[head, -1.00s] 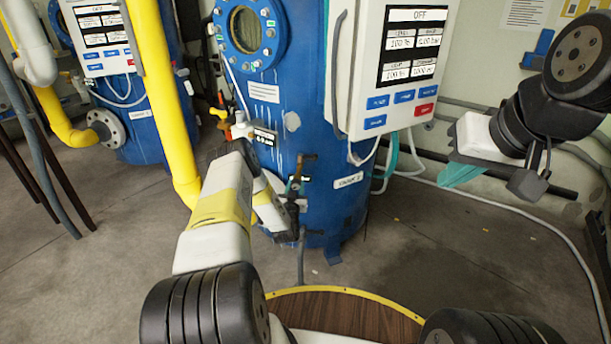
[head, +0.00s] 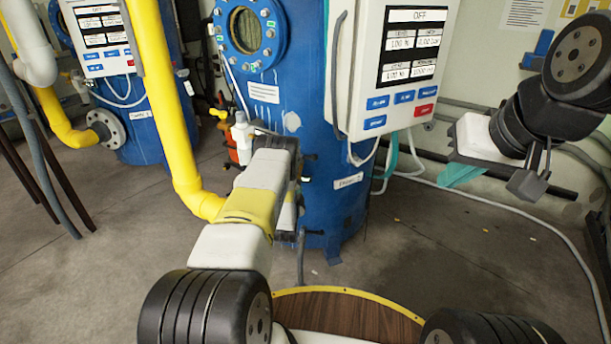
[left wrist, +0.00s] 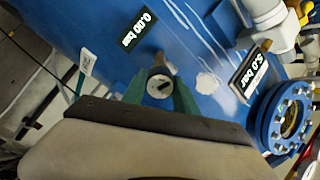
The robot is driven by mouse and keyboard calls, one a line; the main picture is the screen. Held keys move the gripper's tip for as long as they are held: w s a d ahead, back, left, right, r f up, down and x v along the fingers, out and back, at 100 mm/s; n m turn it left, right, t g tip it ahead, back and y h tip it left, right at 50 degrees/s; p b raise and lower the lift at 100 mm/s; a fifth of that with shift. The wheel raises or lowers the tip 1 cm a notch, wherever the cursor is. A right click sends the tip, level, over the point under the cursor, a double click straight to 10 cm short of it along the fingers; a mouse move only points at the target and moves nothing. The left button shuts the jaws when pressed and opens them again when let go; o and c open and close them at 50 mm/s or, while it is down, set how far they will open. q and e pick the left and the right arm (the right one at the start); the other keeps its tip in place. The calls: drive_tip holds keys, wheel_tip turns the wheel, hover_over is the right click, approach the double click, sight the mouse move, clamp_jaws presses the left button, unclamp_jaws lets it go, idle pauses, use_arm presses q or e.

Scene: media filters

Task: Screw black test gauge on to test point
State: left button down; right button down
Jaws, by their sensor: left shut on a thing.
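In the left wrist view, the green fingers of my left gripper (left wrist: 159,88) are shut on a small grey round fitting (left wrist: 160,84) with a dark slot in its end. The fitting is in front of the blue tank (left wrist: 85,22). A black display (left wrist: 138,28) reading 0.00 bar shows just beyond it; I cannot tell whether they are joined. A second black gauge (left wrist: 249,74) reads 5.0 bar farther right. In the head view my left forearm hides the fingers and what they hold. My right gripper (head: 462,175) is at the right, away from the tank, with teal fingers partly showing.
The blue tank (head: 337,209) carries a round flanged window (head: 268,22). A white control panel (head: 345,110) sits to its right. A yellow pipe (head: 168,110) runs down on the left. A white hose (head: 510,210) lies on the open floor at right.

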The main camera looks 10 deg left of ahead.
use_arm(q)
drive_tip(key=shift+w+r, duration=0.1)
drive_tip(key=m, duration=0.3)
drive_tip(key=shift+d+m, duration=0.25)
drive_tip(key=shift+m, duration=1.15)
drive_tip(key=shift+a+m, duration=0.2)
drive_tip(key=shift+m, duration=0.6)
drive_tip(key=m, duration=0.3)
drive_tip(key=shift+d+m, duration=0.2)
drive_tip(key=shift+m, duration=0.2)
drive_tip(key=m, duration=0.4)
drive_tip(key=shift+m, duration=0.4)
drive_tip(key=shift+w+a, duration=0.1)
drive_tip(key=shift+a, duration=0.15)
drive_tip(key=c, duration=0.6)
unclamp_jaws()
drive_tip(key=shift+o, duration=0.2)
